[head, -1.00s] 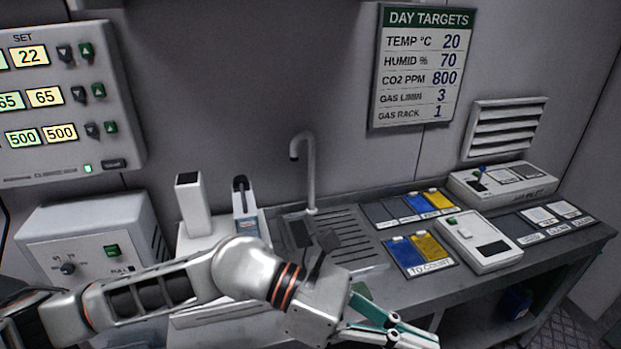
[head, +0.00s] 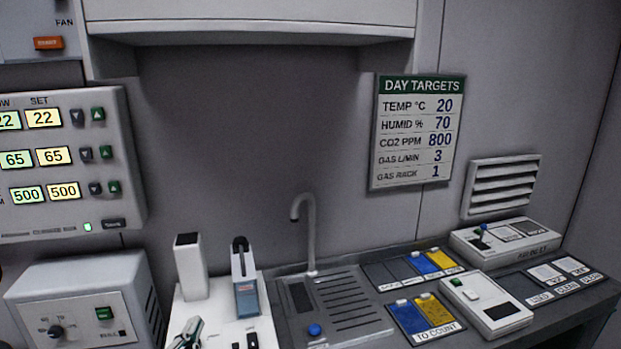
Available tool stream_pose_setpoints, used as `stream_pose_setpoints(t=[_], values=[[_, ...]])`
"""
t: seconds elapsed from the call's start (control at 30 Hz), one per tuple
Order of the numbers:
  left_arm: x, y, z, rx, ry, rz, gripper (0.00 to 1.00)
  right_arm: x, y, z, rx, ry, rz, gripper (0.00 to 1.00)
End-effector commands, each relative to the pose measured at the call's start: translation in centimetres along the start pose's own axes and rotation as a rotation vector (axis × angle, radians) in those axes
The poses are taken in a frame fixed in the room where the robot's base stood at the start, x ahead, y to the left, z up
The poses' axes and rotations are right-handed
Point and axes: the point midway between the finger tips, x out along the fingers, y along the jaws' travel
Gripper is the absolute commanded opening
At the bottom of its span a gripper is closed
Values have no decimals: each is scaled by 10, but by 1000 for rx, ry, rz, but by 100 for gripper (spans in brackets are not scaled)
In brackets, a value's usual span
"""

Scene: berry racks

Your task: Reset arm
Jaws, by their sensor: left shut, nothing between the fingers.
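My left gripper (head: 187,334) shows only as a small grey and teal part at the bottom edge, in front of the white bench device (head: 222,322). Its fingers are shut with nothing between them. The rest of my left arm is below the picture. My right gripper is not in view.
A sink with a drainer (head: 352,310) and a tap (head: 309,235) is in the middle. A blue round object (head: 315,330) lies at the sink. To its right are blue and yellow cards (head: 425,318) and a white device (head: 487,306). A control panel (head: 65,160) hangs at left.

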Motion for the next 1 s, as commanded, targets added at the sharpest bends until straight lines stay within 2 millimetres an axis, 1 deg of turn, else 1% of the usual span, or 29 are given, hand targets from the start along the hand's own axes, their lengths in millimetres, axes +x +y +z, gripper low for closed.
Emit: stream_pose_setpoints(t=[0.03, 0.07, 0.1, 0.2, 0.3, 0.4, 0.6, 0.73, 0.77, 0.8, 1.0], values=[[-10, 16, 32, -29, -88, 56, 0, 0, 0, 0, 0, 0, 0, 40], [-16, 25, 50, -42, -138, 86, 0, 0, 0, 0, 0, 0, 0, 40], [-25, 36, 72, -61, -200, 125, 0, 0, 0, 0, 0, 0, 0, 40], [-48, 57, 116, -90, -330, 201, 0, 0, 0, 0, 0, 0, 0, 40], [-69, 72, 146, -108, -425, 259, 0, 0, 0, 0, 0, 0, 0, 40], [-88, 84, 170, -121, -503, 304, 0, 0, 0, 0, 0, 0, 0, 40], [-126, 101, 208, -136, -633, 381, 0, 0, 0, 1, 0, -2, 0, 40], [-151, 110, 229, -141, -711, 426, 0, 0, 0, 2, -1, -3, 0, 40], [-154, 113, 231, -145, -719, 434, 0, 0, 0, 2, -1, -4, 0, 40], [-148, 121, 227, -163, -694, 437, 0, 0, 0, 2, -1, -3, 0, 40], [-134, 155, 214, -243, -612, 460, 0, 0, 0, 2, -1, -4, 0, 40]])
